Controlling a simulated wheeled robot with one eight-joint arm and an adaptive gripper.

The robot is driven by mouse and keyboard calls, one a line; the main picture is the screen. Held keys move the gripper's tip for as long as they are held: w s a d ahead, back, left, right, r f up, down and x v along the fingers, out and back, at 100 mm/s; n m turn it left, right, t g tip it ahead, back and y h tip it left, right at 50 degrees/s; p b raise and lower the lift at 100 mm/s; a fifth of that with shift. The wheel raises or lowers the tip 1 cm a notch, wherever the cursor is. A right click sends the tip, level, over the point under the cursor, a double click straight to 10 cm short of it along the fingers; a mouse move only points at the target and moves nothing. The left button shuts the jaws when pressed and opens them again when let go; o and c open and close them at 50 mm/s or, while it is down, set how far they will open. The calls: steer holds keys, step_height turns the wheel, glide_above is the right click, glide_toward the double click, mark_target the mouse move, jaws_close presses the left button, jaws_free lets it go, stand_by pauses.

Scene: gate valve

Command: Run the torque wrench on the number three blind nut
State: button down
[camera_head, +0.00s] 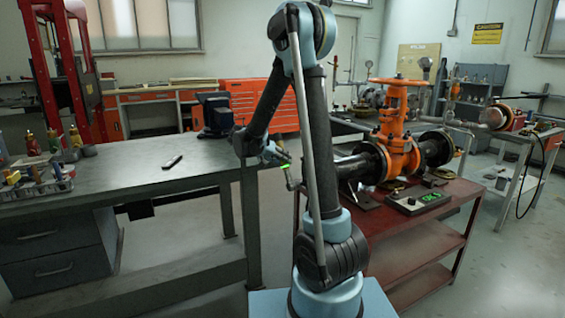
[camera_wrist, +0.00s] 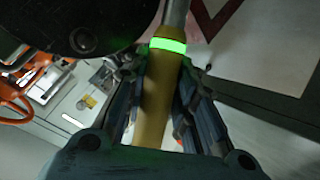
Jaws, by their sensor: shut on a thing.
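My gripper (camera_head: 274,156) is shut on the torque wrench. In the wrist view, the fingers of my gripper (camera_wrist: 163,80) close on both sides of its yellow-brown handle (camera_wrist: 154,108). A glowing green band (camera_wrist: 168,45) and a grey metal shaft lie beyond the fingers. In the head view the wrench (camera_head: 285,166) points down and right toward the left end of the pipe. The orange gate valve (camera_head: 397,130) stands on the red cart (camera_head: 440,215), with dark flanged pipe ends. The number three blind nut cannot be made out. My arm hides part of the left flange area.
The grey workbench (camera_head: 130,175) at left holds a dark pen-like tool (camera_head: 172,161), a vise (camera_head: 215,115) and a tray of bottles. The floor between bench and cart is clear.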

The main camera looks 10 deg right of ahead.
steer(key=shift+w+d, duration=0.1)
steer(key=shift+d, duration=0.1)
steer(key=shift+w+d, duration=0.2)
steer(key=shift+d, duration=0.5)
steer(key=shift+w+d, duration=0.1)
steer(key=shift+d, duration=0.2)
steer(key=shift+w+d, duration=0.1)
steer(key=shift+d, duration=0.25)
steer(key=shift+w+d, duration=0.15)
steer(key=shift+d, duration=0.15)
stand_by(1.1)
steer(key=shift+a, duration=0.3)
stand_by(0.6)
steer(key=shift+s+a, duration=0.25)
steer(key=shift+a, duration=0.4)
steer(key=shift+s+a, duration=0.25)
steer(key=shift+a, duration=0.4)
steer(key=shift+s+a, duration=0.25)
steer(key=shift+a, duration=0.4)
